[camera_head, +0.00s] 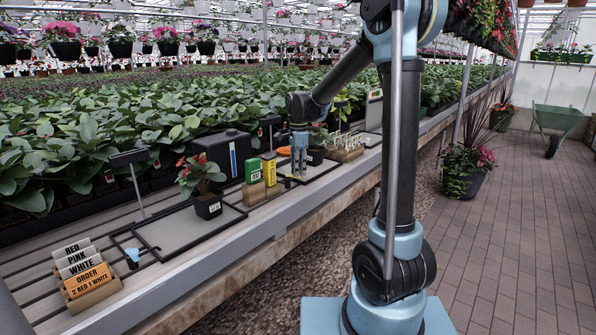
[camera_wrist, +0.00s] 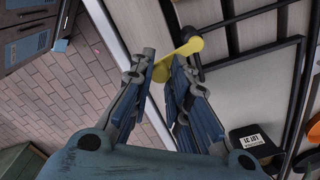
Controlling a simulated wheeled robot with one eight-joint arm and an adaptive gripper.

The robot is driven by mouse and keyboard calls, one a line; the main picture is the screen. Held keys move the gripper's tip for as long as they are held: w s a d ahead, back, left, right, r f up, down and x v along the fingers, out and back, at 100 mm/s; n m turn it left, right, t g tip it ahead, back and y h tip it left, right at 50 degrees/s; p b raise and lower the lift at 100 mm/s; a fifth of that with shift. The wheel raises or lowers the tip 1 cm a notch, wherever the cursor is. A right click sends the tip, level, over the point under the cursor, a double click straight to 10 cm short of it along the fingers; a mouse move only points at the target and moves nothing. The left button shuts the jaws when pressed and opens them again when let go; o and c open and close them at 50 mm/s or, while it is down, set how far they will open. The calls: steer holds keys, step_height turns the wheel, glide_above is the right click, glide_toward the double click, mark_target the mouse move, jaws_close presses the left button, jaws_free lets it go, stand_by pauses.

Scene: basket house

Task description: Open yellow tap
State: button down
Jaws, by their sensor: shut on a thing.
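The yellow tap (camera_wrist: 190,47) is in the wrist view, a small yellow lever with rounded ends on a dark pipe. My gripper (camera_wrist: 168,66) has its blue-grey fingers on either side of the lever, shut on it near the fingertips. In the head view my gripper (camera_head: 299,170) points down at the bench beside the black tray frames. The tap is very small there and mostly hidden by the fingers.
A blue tap (camera_head: 132,255) stands at the near left of the bench. A potted red flower (camera_head: 208,205), yellow and green boxes (camera_head: 269,170), a black tank (camera_head: 222,150) and label cards (camera_head: 85,270) stand nearby. The brick aisle (camera_head: 510,230) is at right.

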steer(key=n, duration=0.1)
steer(key=w+n, duration=0.1)
steer(key=n, duration=0.1)
steer(key=shift+w+d, duration=0.2)
steer(key=shift+w, duration=0.05)
steer(key=n, duration=0.1)
steer(key=w+n, duration=0.1)
steer(key=n, duration=0.1)
steer(key=w+n, duration=0.1)
steer(key=n, duration=0.2)
steer(key=w+n, duration=0.1)
steer(key=n, duration=0.1)
steer(key=shift+w+a+n, duration=0.15)
steer(key=shift+a+n, duration=0.1)
steer(key=shift+n, duration=0.05)
steer(key=shift+w+a+n, duration=0.3)
steer(key=shift+w+n, duration=0.05)
steer(key=shift+n, duration=0.7)
steer(key=shift+w+a+n, duration=0.3)
steer(key=shift+n, duration=0.75)
steer(key=c, duration=1.5)
jaws_free()
steer(key=shift+r, duration=0.1)
